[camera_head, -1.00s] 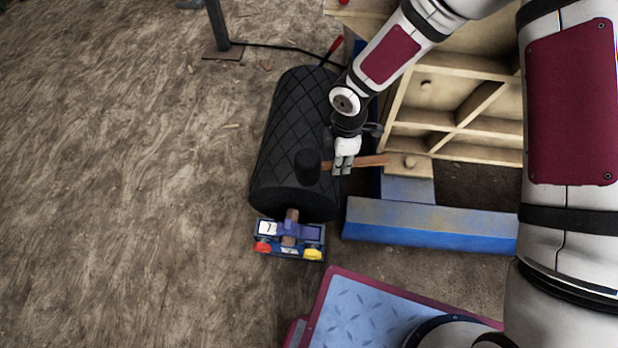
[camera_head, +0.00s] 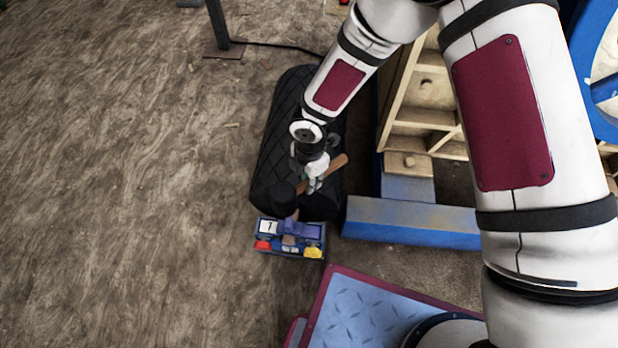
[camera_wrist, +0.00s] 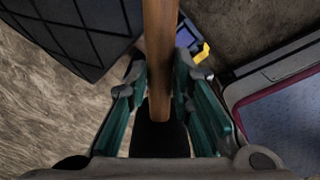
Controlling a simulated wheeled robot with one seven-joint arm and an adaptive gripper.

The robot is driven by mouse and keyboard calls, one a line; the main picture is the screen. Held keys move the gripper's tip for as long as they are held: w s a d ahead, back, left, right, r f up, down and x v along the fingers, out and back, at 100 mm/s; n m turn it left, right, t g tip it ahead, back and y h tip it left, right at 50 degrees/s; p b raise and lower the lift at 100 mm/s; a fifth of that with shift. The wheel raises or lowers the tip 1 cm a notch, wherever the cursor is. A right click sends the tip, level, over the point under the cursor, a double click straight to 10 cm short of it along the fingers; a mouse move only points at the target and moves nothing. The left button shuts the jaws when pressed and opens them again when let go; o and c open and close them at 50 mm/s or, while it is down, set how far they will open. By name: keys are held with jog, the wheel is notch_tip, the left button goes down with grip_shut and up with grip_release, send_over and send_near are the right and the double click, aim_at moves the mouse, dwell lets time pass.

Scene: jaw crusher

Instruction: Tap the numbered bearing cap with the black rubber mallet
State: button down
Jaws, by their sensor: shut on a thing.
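My gripper (camera_head: 315,185) is shut on the brown handle (camera_head: 336,167) of the mallet. The mallet's black head (camera_head: 283,196) is at the lower left end of the handle, close above the bearing block (camera_head: 303,230) in the picture; I cannot tell whether they touch. The bearing block is blue and purple, with a white cap face marked 1 (camera_head: 268,227) at its left, and a smaller white label below. In the wrist view the handle (camera_wrist: 160,50) runs between the teal fingers (camera_wrist: 160,75), and the black head (camera_wrist: 160,140) shows low between them.
A black ribbed roller (camera_head: 283,125) lies behind the block. A red knob (camera_head: 262,245) and a yellow knob (camera_head: 313,252) sit on the block's front. A wooden frame (camera_head: 420,120) and blue beam (camera_head: 410,222) stand right. Open floor lies left.

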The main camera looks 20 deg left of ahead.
notch_tip(320, 180, down, 11)
jog(key=b, duration=0.8)
jog(key=shift+w+a+r+b, duration=0.1)
jog(key=shift+r+b, duration=0.05)
jog(key=shift+b, duration=0.25)
notch_tip(320, 180, up, 4)
jog(key=p, duration=0.3)
jog(key=shift+r, duration=0.25)
